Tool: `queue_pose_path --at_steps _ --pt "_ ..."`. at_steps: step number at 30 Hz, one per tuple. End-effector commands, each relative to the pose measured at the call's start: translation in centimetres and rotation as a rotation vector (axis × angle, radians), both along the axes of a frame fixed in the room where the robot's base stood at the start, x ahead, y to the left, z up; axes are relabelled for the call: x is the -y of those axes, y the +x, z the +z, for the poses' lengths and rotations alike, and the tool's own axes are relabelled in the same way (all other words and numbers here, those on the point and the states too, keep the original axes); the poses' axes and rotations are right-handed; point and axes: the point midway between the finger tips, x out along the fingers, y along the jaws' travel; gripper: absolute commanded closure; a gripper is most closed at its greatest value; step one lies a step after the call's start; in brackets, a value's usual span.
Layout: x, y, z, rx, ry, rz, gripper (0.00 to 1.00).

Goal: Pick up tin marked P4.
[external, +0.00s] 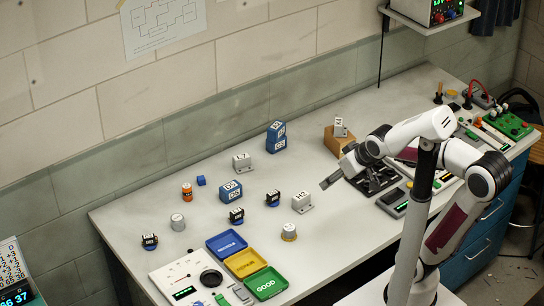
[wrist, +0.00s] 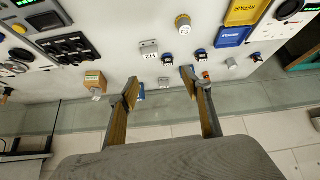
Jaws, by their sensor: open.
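No mark reading P4 is legible on any tin. A silver tin with a gold base (external: 289,232) stands on the bench right of the trays; it also shows at the top of the wrist view (wrist: 183,23), its mark too small to read. A plain silver tin (external: 178,222) stands further left and appears in the wrist view (wrist: 232,63). An orange tin-like cylinder (external: 187,192) stands behind it. My gripper (external: 328,183) is open and empty above the bench, behind and right of the gold-based tin. Its fingers (wrist: 159,84) are spread apart in the wrist view.
An H2 bracket (external: 301,204) stands between my gripper and the gold-based tin. Blue D5 boxes (external: 231,192) and several black servos (external: 236,216) lie left. Blue (external: 226,244), yellow (external: 245,263) and green (external: 265,283) trays line the front. A cardboard box (external: 336,143) stands behind my arm.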

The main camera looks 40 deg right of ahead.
Motion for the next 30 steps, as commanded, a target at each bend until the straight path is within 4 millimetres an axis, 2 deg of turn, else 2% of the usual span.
queue_pose_path --at_steps 3,15,30 --pt "-1.0 2.7 -0.2 0.025 -0.003 0.025 0.51" --pt "-5.1 11.3 -1.5 0.125 -0.002 0.111 0.51" --pt "-12.2 20.2 -5.3 0.245 0.028 0.230 0.51"
